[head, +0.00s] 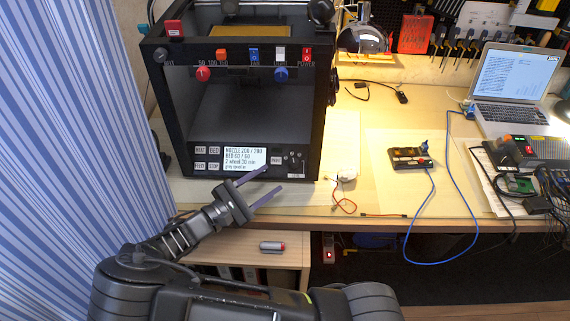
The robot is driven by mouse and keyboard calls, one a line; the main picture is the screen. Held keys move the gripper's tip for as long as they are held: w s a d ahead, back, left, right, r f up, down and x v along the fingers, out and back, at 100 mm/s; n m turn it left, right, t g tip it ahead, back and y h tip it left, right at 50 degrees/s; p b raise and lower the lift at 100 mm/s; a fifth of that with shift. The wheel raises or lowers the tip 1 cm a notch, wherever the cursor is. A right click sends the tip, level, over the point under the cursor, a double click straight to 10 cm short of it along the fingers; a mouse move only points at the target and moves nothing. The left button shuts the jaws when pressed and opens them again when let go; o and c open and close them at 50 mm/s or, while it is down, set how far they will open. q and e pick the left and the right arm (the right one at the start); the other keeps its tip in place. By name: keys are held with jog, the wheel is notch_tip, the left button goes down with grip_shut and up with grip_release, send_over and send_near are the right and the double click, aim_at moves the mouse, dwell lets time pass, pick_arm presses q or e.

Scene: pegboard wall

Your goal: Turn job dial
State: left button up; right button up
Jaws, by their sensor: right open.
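The black 3D printer (181,125) stands on the bench at the left. Its top bar carries a red dial (203,74) at the left and a blue dial (281,73) at the right. Its lower front panel has a lit screen (244,159), small labelled buttons and small dark controls (295,160) at the right. I cannot read which one is marked as the job dial. My right gripper (275,179) is open and empty, just in front of the lower panel, its fingers pointing right and slightly up. Contact with the panel cannot be told. My left gripper is out of view.
A striped blue curtain (70,150) hangs at the left. A laptop (510,85), a small orange-black device (408,158) and cables lie on the bench to the right. A red-grey marker (272,246) lies on the lower shelf. Bare bench top (375,180) lies right of the printer.

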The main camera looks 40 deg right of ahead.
aim_at(293, 163)
jog(key=shift+w+d+p, duration=0.15)
jog(key=shift+d+p, duration=0.1)
jog(key=shift+d, duration=1.05)
jog(key=shift+w+d+p, duration=0.2)
jog(key=shift+d, duration=1.1)
jog(key=shift+w+d+p, duration=0.15)
jog(key=shift+d+p, duration=0.1)
jog(key=shift+d, duration=1.05)
jog(key=shift+c, duration=0.2)
grip_shut()
